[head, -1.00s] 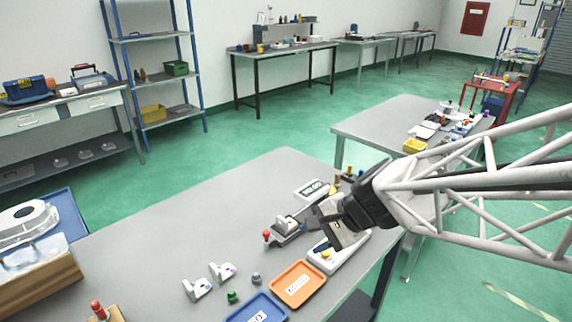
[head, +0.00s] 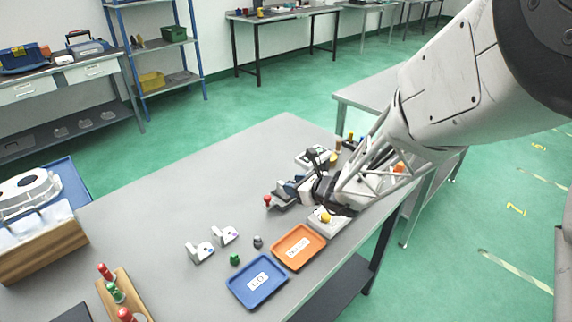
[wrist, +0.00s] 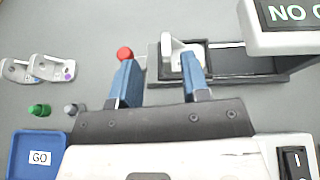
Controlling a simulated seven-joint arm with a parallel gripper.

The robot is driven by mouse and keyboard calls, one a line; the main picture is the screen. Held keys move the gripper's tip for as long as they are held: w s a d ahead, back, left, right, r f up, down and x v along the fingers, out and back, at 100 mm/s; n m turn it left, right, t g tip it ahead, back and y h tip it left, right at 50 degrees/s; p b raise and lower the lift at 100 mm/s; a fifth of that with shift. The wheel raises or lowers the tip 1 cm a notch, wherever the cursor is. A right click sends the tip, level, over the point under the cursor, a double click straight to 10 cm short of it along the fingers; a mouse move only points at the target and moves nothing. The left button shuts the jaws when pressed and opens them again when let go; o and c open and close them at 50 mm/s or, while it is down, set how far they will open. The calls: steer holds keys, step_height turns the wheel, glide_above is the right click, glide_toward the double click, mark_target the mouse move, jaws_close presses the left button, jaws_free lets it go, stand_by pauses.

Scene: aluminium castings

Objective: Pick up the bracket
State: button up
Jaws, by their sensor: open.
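A light-grey bracket (wrist: 168,54) sits in a dark clamp fixture (wrist: 240,64) with a red knob (wrist: 124,54). In the wrist view it shows just beyond and between the fingertips of my gripper (wrist: 160,70), nearer the right finger, which hides part of it. My gripper is open, its two blue fingers apart with nothing held. In the head view my gripper (head: 298,186) is low at the fixture and hides most of that bracket. Two more brackets, one (head: 197,252) and another (head: 226,237), stand on the bare table to the left.
A blue GO tray (head: 240,296) and an orange tray (head: 280,258) lie at the table's front. A green plug (head: 235,259) and a grey plug (head: 258,242) stand near the loose brackets. A NO GO box (wrist: 290,18) is right of the fixture. The table's back left is clear.

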mark_target(279, 181)
steer(key=shift+w+d+f+m, duration=0.15)
steer(key=shift+w+f+m, duration=0.35)
steer(key=shift+f, duration=0.1)
steer(key=shift+s, duration=0.1)
steer(key=shift+x, duration=1.3)
steer(key=shift+x, duration=2.6)
steer(key=shift+r, duration=0.1)
jaws_close()
